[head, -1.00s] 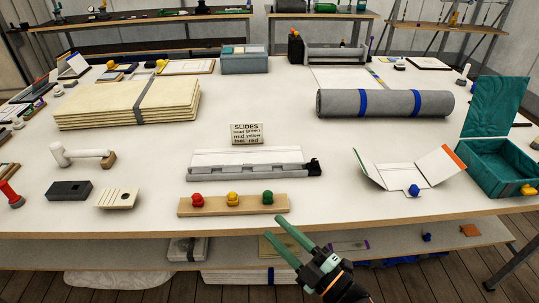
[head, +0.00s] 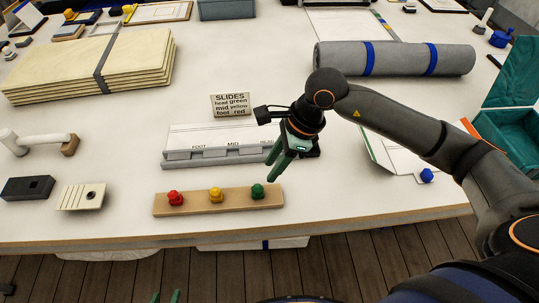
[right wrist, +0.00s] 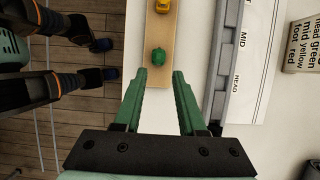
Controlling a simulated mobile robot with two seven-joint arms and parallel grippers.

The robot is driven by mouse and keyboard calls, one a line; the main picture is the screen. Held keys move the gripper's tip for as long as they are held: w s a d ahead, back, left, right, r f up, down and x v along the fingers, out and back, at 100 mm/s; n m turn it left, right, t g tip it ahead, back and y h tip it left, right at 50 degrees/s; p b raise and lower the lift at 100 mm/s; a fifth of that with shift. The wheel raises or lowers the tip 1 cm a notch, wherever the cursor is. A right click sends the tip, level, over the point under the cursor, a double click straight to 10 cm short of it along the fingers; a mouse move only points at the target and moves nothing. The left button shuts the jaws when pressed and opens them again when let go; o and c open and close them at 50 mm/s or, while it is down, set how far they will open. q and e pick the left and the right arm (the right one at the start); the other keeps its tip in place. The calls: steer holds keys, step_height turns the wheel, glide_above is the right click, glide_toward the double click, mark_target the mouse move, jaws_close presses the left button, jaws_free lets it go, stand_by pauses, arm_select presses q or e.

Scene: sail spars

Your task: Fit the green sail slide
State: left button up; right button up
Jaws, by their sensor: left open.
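The green sail slide (head: 257,191) sits at the right end of a wooden strip (head: 195,206), beside the yellow slide (head: 216,194) and the red slide (head: 175,198). My right gripper (head: 273,167) hangs above and just beyond the green slide, fingers pointing down. In the right wrist view the green slide (right wrist: 158,55) lies just past the open, empty fingertips (right wrist: 159,72), roughly centred between them. The grey spar track (head: 215,158) lies behind the strip, marked FOOT and MID; my right gripper hides its right end. My left gripper (head: 166,297) shows only its open fingertips at the bottom edge.
A sign (head: 231,104) reads head green, mid yellow, foot red. A grey roll (head: 394,58) lies behind my right arm. The table's front edge is close to the strip.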

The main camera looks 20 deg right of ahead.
mark_target(259, 186)
steer(key=b+x, duration=0.4)
steer(key=x, duration=0.2)
steer(key=shift+s+a+f, duration=0.1)
steer(key=shift+a+f, duration=0.1)
steer(key=shift+f, duration=0.2)
steer(key=shift+a+f+b, duration=0.2)
steer(key=shift+f+b, duration=0.15)
steer(key=shift+b, duration=0.2)
steer(key=shift+r, duration=0.1)
jaws_close()
steer(key=shift+r+p, duration=1.1)
steer(key=shift+r, duration=0.9)
